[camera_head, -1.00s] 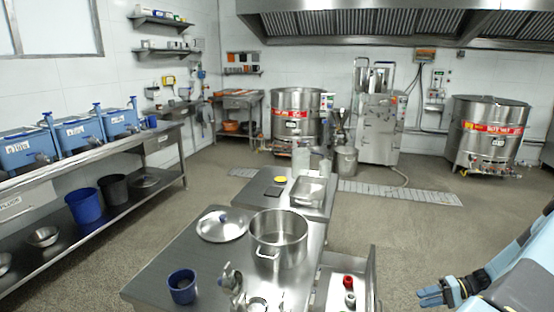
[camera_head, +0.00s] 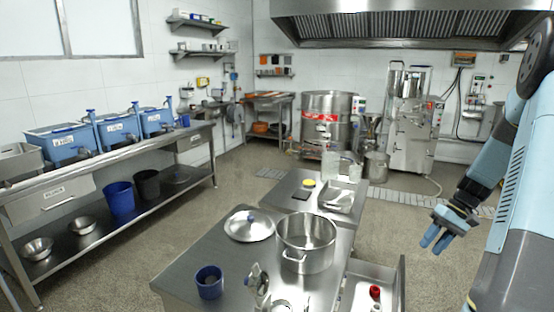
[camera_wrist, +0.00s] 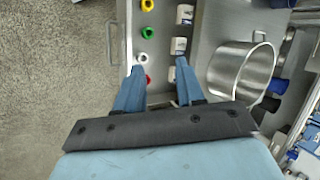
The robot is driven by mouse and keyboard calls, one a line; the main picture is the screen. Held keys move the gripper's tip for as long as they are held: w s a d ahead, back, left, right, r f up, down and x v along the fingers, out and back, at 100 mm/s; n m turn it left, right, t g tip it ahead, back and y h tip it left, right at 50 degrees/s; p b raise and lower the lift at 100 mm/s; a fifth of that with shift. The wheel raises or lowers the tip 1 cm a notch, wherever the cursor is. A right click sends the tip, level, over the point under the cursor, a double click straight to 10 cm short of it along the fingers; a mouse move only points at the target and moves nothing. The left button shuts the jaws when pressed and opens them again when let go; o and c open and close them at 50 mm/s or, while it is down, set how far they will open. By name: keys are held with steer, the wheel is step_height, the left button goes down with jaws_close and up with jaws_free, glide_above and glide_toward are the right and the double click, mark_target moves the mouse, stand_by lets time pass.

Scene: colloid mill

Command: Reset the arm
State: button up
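My gripper (camera_head: 438,238) hangs above the floor at the right of the head view, to the right of the open drawer. My light blue arm is bent, with its upper part raised along the right edge. In the wrist view my gripper (camera_wrist: 158,75) shows two blue fingers spread apart, with nothing held between them. Below the fingers in that view is the open drawer (camera_wrist: 163,18) with small coloured items and white containers. The fingers are apart from the table in the head view.
A steel table (camera_head: 185,275) stands left of my gripper. It bears a pot (camera_head: 305,245), a lid (camera_head: 250,226) and a blue cup (camera_head: 209,283). The drawer (camera_head: 390,285) juts out at its right. A steel mill machine (camera_head: 408,120) stands behind. Floor around my gripper is clear.

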steer(key=s+a+r+n+t+h, duration=0.1)
steer(key=s+a+r+h, duration=0.15)
steer(key=a+r, duration=0.5)
steer(key=s+a+r+t+h, duration=0.1)
steer(key=s+a+r+h, duration=0.15)
steer(key=a+r, duration=0.45)
steer(key=s+a+r+t, duration=0.2)
steer(key=s+a+r, duration=0.2)
steer(key=s, duration=0.3)
steer(key=s+a+r+t+h, duration=0.1)
steer(key=s+a+r+t, duration=0.2)
steer(key=s, duration=0.5)
step_height(320, 180, up, 2)
steer(key=shift+s+a+r, duration=0.15)
steer(key=shift+s+a, duration=0.15)
steer(key=shift+a, duration=0.45)
